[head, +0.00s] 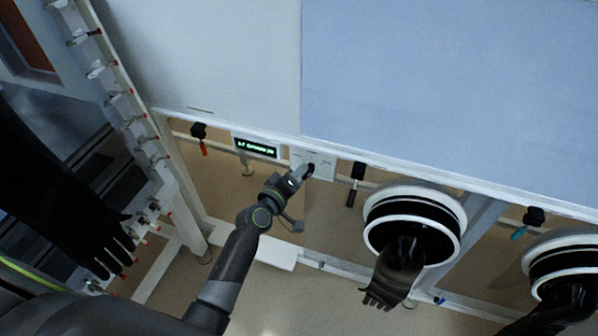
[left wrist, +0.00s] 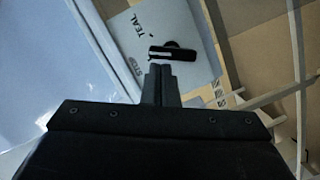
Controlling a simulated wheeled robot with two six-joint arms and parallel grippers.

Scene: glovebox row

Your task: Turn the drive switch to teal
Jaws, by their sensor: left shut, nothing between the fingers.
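The drive switch is a black bar-shaped knob (left wrist: 180,54) on a pale plate (left wrist: 195,28). In the left wrist view the plate carries the word TEAL and, lower down, a partly hidden word beginning with ST. The knob lies nearly level across the picture, with a pale mark toward its left end; I cannot tell for sure which label it points at. In the head view the plate (head: 322,160) sits on the white rail. My left gripper (head: 303,172) is shut and empty, its fingertips (left wrist: 160,70) just at the knob. I cannot tell whether they touch. My right gripper is not in view.
A small display (head: 256,147) with green text is left of the plate. A black-handled lever (head: 356,183) hangs to its right. Glove ports with black gloves (head: 396,268) stick out farther right. A rack with pegs (head: 128,110) and another black glove (head: 85,235) are at left.

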